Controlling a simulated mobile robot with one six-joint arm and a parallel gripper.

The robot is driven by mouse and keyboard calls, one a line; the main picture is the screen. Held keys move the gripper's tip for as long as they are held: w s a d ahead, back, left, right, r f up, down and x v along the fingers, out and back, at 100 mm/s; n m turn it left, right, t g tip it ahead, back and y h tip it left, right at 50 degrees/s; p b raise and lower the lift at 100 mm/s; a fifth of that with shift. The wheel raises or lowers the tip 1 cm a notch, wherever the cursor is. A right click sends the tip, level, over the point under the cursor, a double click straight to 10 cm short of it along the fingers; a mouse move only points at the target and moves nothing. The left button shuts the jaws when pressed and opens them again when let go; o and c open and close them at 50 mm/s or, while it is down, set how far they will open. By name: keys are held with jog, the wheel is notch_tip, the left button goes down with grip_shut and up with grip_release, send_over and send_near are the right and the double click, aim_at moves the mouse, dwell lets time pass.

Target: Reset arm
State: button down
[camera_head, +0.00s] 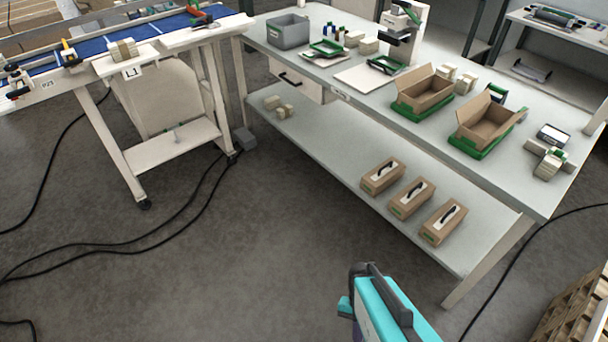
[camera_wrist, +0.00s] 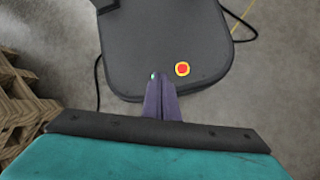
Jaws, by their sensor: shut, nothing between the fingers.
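My gripper (camera_wrist: 159,77) shows in the wrist view with its two dark purple fingers pressed together. Nothing is between them. The fingers point toward a dark grey rounded surface with a red and yellow button, which looks like my own base. In the head view my teal and black arm shows at the bottom, right of centre, in front of the workbench and clear of it. The fingertips cannot be made out there.
A long grey workbench (camera_head: 345,118) holds open cartons (camera_head: 425,93), a grey bin (camera_head: 288,32) and green trays. Its lower shelf carries three handled boxes (camera_head: 411,199). A conveyor table (camera_head: 128,65) stands left. Black cables (camera_head: 150,236) cross the floor. Wooden pallets (camera_head: 580,312) stand at right.

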jog(key=n, duration=0.1)
jog(key=w+n, duration=0.1)
jog(key=n, duration=0.1)
jog(key=n+t, duration=0.1)
jog(key=n, duration=0.1)
jog(key=shift+w+a+f, duration=0.15)
jog(key=shift+w+f, duration=0.05)
jog(key=shift+f, duration=0.05)
